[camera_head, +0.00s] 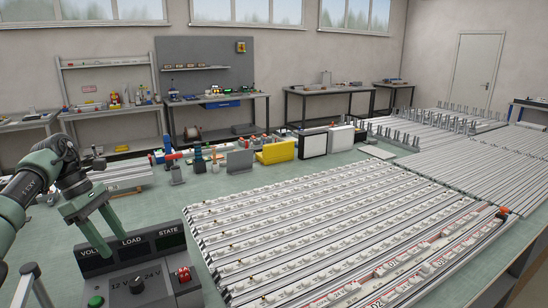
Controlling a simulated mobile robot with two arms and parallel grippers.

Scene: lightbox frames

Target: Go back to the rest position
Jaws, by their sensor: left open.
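My left arm comes in from the left, and its green left gripper (115,242) points down with its two fingers apart. It is empty and shows in front of the test box (134,278), overlapping the top of its panel. The test box has VOLT, LOAD and STATE labels, a dial, a green button and a red switch. To its right, a large array of lightbox frame strips (310,225) with rows of small white modules lies on the green table (150,213).
Behind the strips stand a yellow bin (275,152), white boxes (327,141), a grey block (239,161) and several tools. More strips (470,170) cover the right of the table. Workbenches line the back wall.

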